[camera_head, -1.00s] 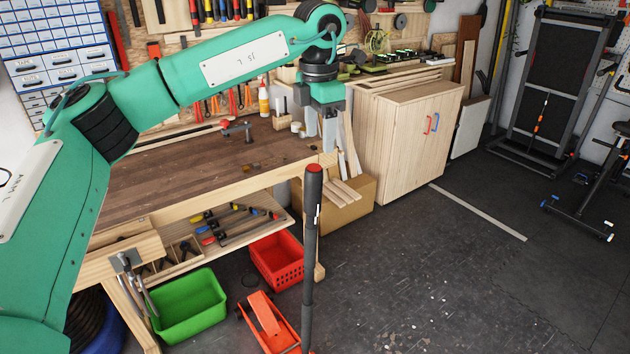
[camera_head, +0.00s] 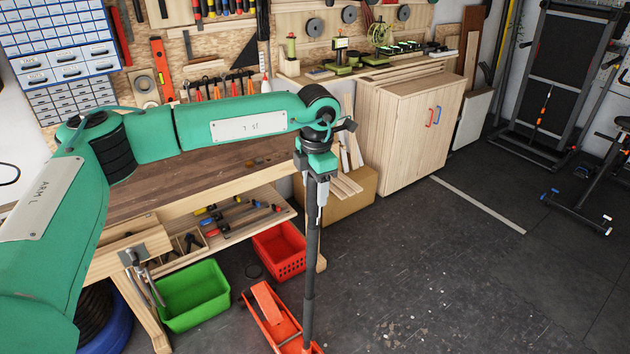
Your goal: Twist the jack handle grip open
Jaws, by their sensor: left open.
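The red floor jack (camera_head: 272,306) stands on the floor at the bottom centre. Its long dark handle (camera_head: 311,270) rises nearly upright from it. My left gripper (camera_head: 319,200) points down at the handle's upper end, with its open fingers beside the grip. The handle's red top is hidden behind the gripper. I cannot tell whether the fingers touch the grip. My right gripper is not in view.
A wooden workbench (camera_head: 190,178) with a lower shelf of clamps stands behind the handle. A green bin (camera_head: 195,297) and a red crate (camera_head: 279,251) sit near the jack. The floor to the right is open.

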